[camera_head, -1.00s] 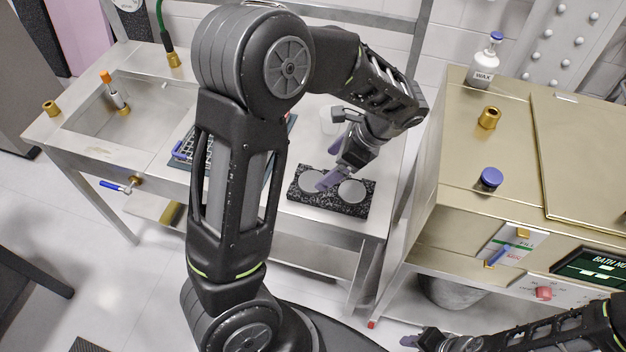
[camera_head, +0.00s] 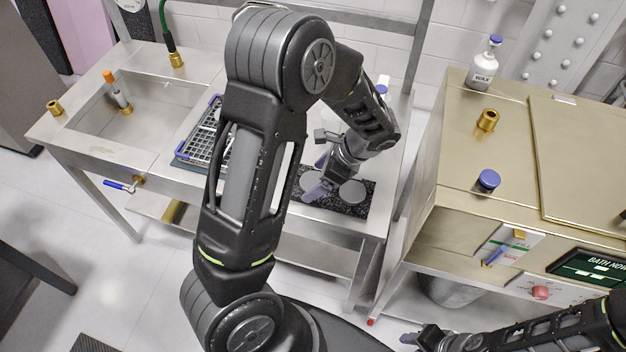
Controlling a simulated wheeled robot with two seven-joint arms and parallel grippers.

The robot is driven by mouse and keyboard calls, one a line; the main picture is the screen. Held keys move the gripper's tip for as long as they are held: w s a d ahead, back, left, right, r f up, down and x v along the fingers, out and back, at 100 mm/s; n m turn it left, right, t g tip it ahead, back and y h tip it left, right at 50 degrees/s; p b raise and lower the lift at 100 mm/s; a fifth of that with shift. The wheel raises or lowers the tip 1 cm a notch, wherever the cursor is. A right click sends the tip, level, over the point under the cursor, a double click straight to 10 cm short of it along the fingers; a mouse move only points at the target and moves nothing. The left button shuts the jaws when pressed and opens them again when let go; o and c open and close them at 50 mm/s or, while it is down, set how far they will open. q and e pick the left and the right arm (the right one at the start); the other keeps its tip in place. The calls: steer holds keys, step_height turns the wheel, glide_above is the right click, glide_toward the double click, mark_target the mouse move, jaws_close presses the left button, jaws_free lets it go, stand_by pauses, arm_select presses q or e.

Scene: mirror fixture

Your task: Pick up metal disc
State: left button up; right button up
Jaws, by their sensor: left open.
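Two grey metal discs lie on a black speckled block (camera_head: 350,207) on the steel table. The right disc (camera_head: 352,191) shows almost whole. The left disc (camera_head: 311,180) is partly covered by my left gripper (camera_head: 320,178), which is open just above it with purple fingertips around its area. I cannot tell whether the fingers touch the disc. My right gripper (camera_head: 420,340) is at the bottom edge, far from the discs, and only partly shows; its jaw state is unclear.
A blue-edged rack (camera_head: 197,140) stands left of my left arm on the table (camera_head: 150,155), beside a sink basin (camera_head: 95,122). A gold bath machine (camera_head: 510,150) with a wax bottle (camera_head: 484,66) and a blue knob (camera_head: 487,180) stands right.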

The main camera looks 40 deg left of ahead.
arm_select(q)
steer(key=shift+c, duration=0.6)
steer(key=c, duration=1.5)
